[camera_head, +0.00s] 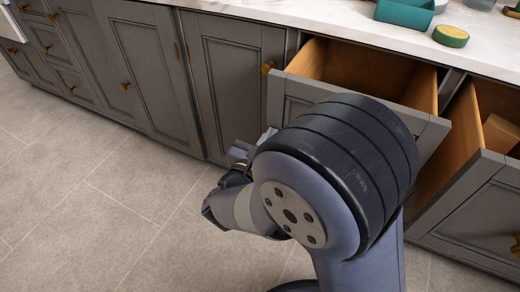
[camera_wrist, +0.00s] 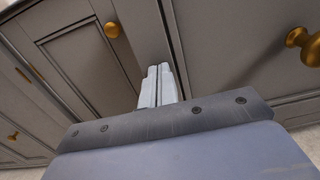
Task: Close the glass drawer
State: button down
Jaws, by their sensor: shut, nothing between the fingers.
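Two grey drawers with wooden insides stand open in the head view. The middle drawer (camera_head: 367,72) looks empty in the part I see, and my arm covers much of its front. The right drawer (camera_head: 463,190) is pulled far out and holds a brown block-like object (camera_head: 500,133). No glass shows in either, so I cannot tell which is the glass drawer. My gripper (camera_wrist: 158,70) is shut and empty, its fingers pointing at grey cabinet fronts in the wrist view. In the head view it is mostly hidden behind my arm, low in front of the cabinets, left of the middle drawer.
A closed cabinet door (camera_head: 235,80) with a brass knob (camera_head: 267,68) stands left of the middle drawer. The marble counter (camera_head: 340,17) holds a teal container (camera_head: 405,12) and a round green-sided object (camera_head: 451,36). The tiled floor (camera_head: 90,210) at left is clear.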

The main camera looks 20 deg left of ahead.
jog(key=w+d, duration=0.1)
jog(key=w, duration=2)
jog(key=shift+w+d+r+b, duration=0.15)
jog(key=shift+w+d+b, duration=0.15)
jog(key=shift+d+b, duration=0.1)
jog(key=shift+r, duration=0.1)
